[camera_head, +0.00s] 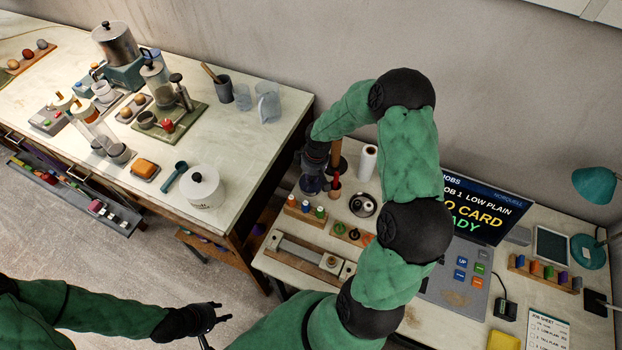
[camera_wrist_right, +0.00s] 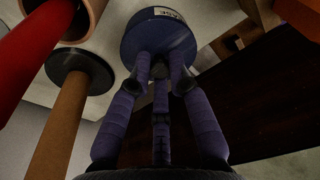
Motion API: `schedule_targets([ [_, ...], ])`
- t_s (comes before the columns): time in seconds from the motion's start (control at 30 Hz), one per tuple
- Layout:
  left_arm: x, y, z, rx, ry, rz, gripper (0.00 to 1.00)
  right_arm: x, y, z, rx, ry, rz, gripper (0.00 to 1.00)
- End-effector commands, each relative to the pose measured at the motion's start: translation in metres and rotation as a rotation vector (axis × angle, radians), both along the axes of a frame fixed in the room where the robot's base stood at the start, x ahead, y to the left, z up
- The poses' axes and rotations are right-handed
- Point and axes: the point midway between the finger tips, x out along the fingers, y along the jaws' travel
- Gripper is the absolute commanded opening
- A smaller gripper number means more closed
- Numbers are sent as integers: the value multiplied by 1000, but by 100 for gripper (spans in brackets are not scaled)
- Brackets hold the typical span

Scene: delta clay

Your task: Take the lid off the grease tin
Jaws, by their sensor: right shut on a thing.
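The grease tin (camera_wrist_right: 188,42) is dark blue and round, with a pale label ending in "ASE", at the top of the right wrist view. My right gripper (camera_wrist_right: 160,68) is shut at the middle of its round top; the fingers hide the gripped part, and I cannot tell if the lid is seated or apart from the tin. In the head view my right gripper (camera_head: 314,184) is at the left back of the right-hand bench, its arm hiding most of the tin. My left gripper (camera_head: 208,322) is low over the floor, empty, its fingers apart.
Wooden-handled tools (camera_wrist_right: 62,120) and a red handle (camera_wrist_right: 18,65) stand close left in the wrist view. A white roll (camera_head: 367,163), a round dish (camera_head: 362,205) and a rack of small bottles (camera_head: 306,214) crowd the gripper. The left bench (camera_head: 240,150) lies across a gap.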

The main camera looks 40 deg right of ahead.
Motion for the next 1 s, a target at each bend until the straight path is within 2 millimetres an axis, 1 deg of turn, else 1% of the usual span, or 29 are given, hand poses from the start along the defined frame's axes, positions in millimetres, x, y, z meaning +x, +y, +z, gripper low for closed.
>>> schedule_targets([
  [0.17,0,0,3,0,0,0,40,0,0,8,-1,-1,1,0],
  [0.27,0,0,8,0,0,0,40,0,0,18,-1,-1,1,0],
  [0.37,0,0,14,0,0,0,40,1,0,34,-1,-2,-1,0],
  [0.47,0,0,18,0,0,0,40,-2,15,51,-1,-2,4,0],
  [0.67,0,0,28,0,0,0,40,-10,50,95,-1,-6,6,0],
  [0.7,0,0,29,0,0,0,40,-12,60,99,0,-2,8,0],
  [0.8,0,0,31,0,0,0,40,-18,84,107,0,-1,8,0],
  [1.0,0,0,34,0,0,0,40,-25,117,122,0,-1,5,0],
])
